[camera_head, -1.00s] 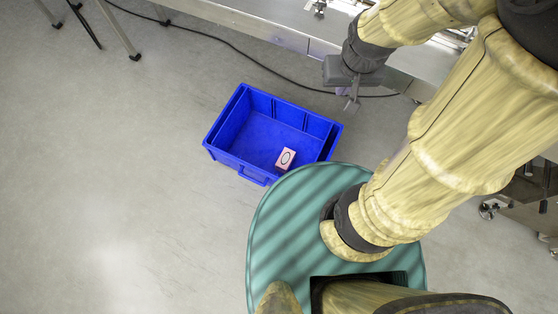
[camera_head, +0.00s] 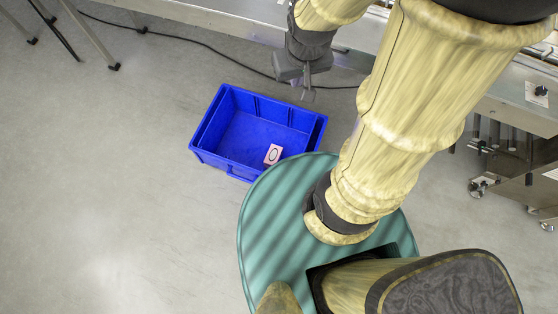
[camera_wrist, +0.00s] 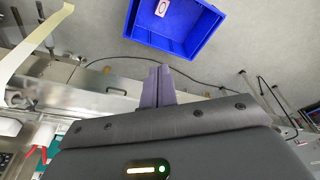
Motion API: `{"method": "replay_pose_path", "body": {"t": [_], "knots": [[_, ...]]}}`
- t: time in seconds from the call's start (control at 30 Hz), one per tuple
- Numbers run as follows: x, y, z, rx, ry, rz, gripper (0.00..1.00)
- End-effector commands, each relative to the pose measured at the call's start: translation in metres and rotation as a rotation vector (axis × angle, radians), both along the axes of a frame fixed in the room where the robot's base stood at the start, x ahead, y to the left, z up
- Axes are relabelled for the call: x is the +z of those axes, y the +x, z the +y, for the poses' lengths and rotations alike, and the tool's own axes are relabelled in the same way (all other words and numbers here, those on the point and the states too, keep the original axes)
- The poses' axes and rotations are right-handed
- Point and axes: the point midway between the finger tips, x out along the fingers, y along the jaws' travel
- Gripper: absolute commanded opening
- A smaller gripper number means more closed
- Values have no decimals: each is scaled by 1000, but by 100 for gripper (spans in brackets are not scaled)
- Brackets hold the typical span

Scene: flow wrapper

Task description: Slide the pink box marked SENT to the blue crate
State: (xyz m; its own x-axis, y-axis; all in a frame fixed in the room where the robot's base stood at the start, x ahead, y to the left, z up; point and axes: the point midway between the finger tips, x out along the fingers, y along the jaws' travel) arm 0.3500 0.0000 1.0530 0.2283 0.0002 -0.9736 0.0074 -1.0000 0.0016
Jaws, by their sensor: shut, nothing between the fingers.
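The blue crate (camera_head: 229,121) stands on the floor in the head view, to the left of my base. A small pink box (camera_head: 273,154) with a dark oval mark lies inside it, near its front right corner; any lettering is too small to read. In the wrist view the crate (camera_wrist: 194,44) is at the top, and the box (camera_wrist: 161,8) shows in it at the upper edge. My gripper (camera_head: 308,94) is above and to the right of the crate, near the machine's edge. In the wrist view its fingers (camera_wrist: 158,72) are together, with nothing between them, apart from the crate.
A steel conveyor machine (camera_head: 225,22) runs along the back, with another section at the right on castors (camera_head: 477,188). A black cable (camera_head: 200,45) lies on the floor behind the crate. The floor (camera_head: 110,200) left of the crate is clear.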

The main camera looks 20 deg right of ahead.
Motion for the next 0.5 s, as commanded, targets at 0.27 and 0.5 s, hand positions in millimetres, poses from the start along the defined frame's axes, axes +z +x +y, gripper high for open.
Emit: {"method": "replay_pose_path", "body": {"t": [0.27, 0.5], "knots": [[-91, 25, 1, 52, -9, 30, 0], [-176, 51, 1, 113, -20, 56, 0]]}}
